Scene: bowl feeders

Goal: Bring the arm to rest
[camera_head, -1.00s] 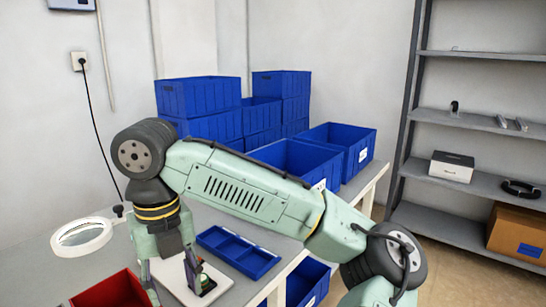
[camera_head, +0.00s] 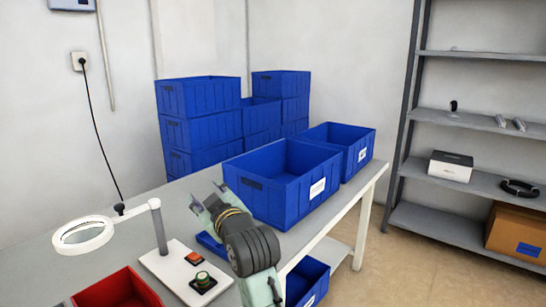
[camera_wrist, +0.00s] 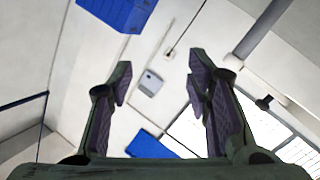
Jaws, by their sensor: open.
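My gripper (camera_head: 207,198) is above the table (camera_head: 187,208), in front of the near large blue bin, and part of a blue tray (camera_head: 210,243) shows below it. In the wrist view my gripper (camera_wrist: 157,78) has its two fingers wide apart with nothing between them. The wrist camera looks toward the walls and a window rather than down at the table. My arm is folded back, with its lower links at the bottom of the head view.
A large blue bin (camera_head: 267,205) stands close to my gripper, with another bin (camera_head: 350,165) behind it. Blue bins are stacked at the back. A magnifier lamp (camera_head: 84,235), a button box (camera_head: 165,266) and a red bin (camera_head: 122,290) are on the left. Shelves stand right.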

